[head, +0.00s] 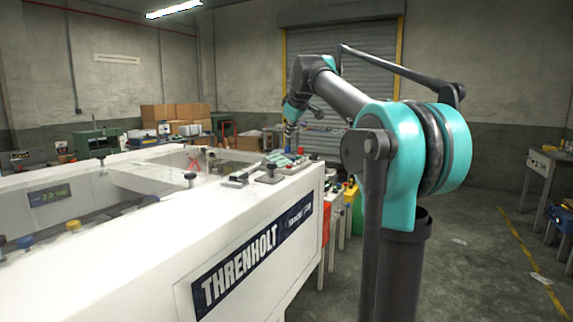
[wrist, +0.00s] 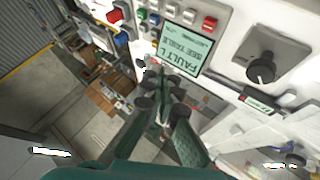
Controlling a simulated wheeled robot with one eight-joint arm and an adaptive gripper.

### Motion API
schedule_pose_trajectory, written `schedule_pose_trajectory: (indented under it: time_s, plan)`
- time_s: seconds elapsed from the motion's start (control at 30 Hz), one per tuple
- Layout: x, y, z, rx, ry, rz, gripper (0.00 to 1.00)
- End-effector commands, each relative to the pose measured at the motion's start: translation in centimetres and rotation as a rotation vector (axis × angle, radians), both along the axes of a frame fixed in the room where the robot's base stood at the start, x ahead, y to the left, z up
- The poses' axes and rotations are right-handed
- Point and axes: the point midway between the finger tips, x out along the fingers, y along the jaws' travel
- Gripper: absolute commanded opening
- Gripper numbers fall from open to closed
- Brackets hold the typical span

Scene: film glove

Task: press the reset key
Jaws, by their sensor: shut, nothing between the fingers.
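The control panel (wrist: 225,80) fills the upper right of the wrist view. Its screen (wrist: 182,42) reads "FAULT" and "SEE TABLE". A row of small keys runs along the screen: a green key (wrist: 142,14), a blue key (wrist: 155,18), white keys (wrist: 190,15) and a red key (wrist: 209,24). Their labels are too small to read, so I cannot tell which is reset. My gripper (wrist: 153,76) is shut and empty, its fingertips just below the screen and apart from the keys as far as I can tell. In the head view the gripper (head: 289,143) is small, near the panel's far end.
A larger red button (wrist: 115,15) and a blue one (wrist: 122,38) sit left of the keys. A black knob (wrist: 262,70) is on the right. The white THRENHOLT machine (head: 130,245) fills the head view's lower left.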

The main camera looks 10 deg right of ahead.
Motion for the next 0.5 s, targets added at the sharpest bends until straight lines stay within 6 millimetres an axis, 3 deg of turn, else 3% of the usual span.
schedule_pose_trajectory:
  time_s: [0.5]
  plan:
    - [0.04,0.00,-0.88,0.000,0.000,0.000,0.00]
